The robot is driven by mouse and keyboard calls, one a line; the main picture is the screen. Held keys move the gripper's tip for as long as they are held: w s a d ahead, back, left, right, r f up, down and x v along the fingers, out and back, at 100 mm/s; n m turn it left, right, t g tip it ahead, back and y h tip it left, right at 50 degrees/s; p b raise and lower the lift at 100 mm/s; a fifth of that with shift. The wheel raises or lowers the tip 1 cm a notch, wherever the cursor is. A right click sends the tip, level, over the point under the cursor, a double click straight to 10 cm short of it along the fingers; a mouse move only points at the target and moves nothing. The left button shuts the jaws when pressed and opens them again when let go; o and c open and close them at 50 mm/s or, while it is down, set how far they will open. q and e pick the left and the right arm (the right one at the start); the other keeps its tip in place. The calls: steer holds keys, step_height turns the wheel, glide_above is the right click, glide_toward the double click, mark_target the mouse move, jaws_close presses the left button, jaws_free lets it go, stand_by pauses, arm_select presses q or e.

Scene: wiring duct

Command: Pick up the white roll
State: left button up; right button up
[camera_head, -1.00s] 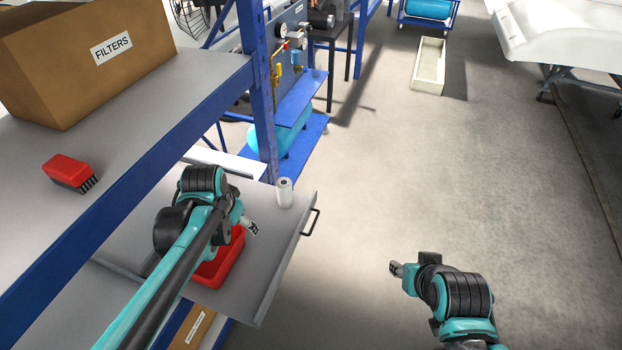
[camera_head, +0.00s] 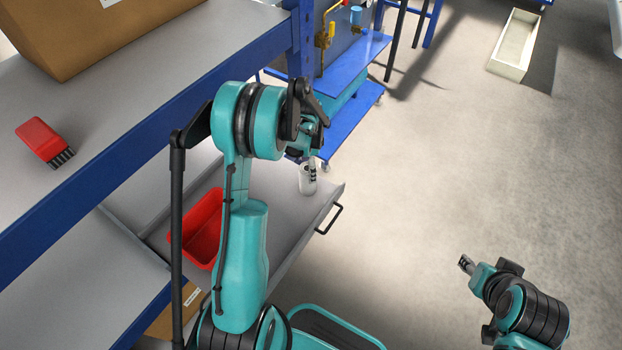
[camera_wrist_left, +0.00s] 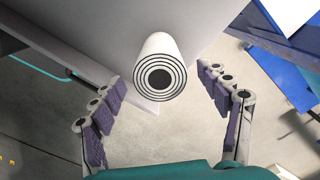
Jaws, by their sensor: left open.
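The white roll (camera_head: 306,184) stands on the pulled-out grey drawer (camera_head: 270,190), near its far front corner. In the left wrist view the roll (camera_wrist_left: 160,72) shows its ringed end with a dark core, between and just beyond the fingertips. My left gripper (camera_head: 313,172) is open at the roll, and its fingers (camera_wrist_left: 165,100) lie apart on either side with gaps to it. In the head view the gripper partly covers the roll. My right gripper (camera_head: 466,264) is over the bare floor at the right, away from the roll; its jaw opening is too small to judge.
A red bin (camera_head: 200,232) sits in the drawer beside my left arm. The drawer's black handle (camera_head: 332,219) sticks out at its front. A shelf with a red brush (camera_head: 44,142) and a cardboard box (camera_head: 90,30) is at the left.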

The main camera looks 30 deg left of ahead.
mark_target(307, 189)
arm_select(q)
step_height(307, 189, down, 5)
steer(key=shift+a+f+b, duration=0.1)
steer(key=shift+b, duration=1.15)
steer(key=c, duration=1.2)
steer(key=shift+r, duration=0.25)
steer(key=shift+c, duration=0.2)
